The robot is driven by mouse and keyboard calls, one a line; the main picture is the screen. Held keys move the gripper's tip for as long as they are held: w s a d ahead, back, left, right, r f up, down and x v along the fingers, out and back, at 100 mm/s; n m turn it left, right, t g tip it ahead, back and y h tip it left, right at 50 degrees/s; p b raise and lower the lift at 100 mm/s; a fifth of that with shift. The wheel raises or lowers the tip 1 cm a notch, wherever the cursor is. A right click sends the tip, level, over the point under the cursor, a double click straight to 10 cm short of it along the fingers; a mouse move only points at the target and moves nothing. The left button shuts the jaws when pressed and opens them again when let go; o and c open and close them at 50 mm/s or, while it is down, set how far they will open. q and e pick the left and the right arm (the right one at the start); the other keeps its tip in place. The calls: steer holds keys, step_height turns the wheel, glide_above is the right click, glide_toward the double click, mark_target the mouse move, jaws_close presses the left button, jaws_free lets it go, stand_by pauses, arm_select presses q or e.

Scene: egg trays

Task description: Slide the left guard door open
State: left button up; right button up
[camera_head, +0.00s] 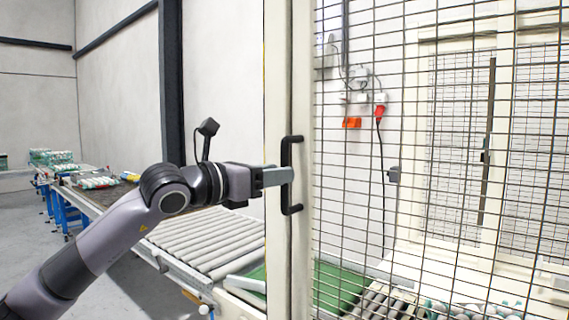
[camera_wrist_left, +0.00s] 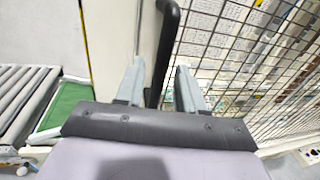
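The left guard door is a wire-mesh panel in a cream frame (camera_head: 302,90), on the right half of the head view. A black C-shaped handle (camera_head: 286,152) stands upright on its frame edge. My left gripper (camera_head: 284,176) is at the middle of the handle, its fingers level. In the left wrist view, the black handle (camera_wrist_left: 168,40) runs between the two grey fingers of my left gripper (camera_wrist_left: 159,66). The fingers are apart, with a gap showing between the handle and the right finger. My right gripper is not in view.
A roller conveyor (camera_head: 205,240) runs up to the enclosure at left of the door, with a green belt (camera_head: 335,285) continuing behind the mesh. A dark post (camera_head: 171,80) stands behind my arm. Red and orange electrical fittings (camera_head: 352,122) hang on the wall behind the mesh.

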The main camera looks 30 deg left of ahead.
arm_select(q)
steer(key=shift+p+x, duration=0.45)
steer(key=shift+x, duration=0.95)
steer(key=shift+c, duration=0.3)
jaws_close()
steer(key=shift+d, duration=0.1)
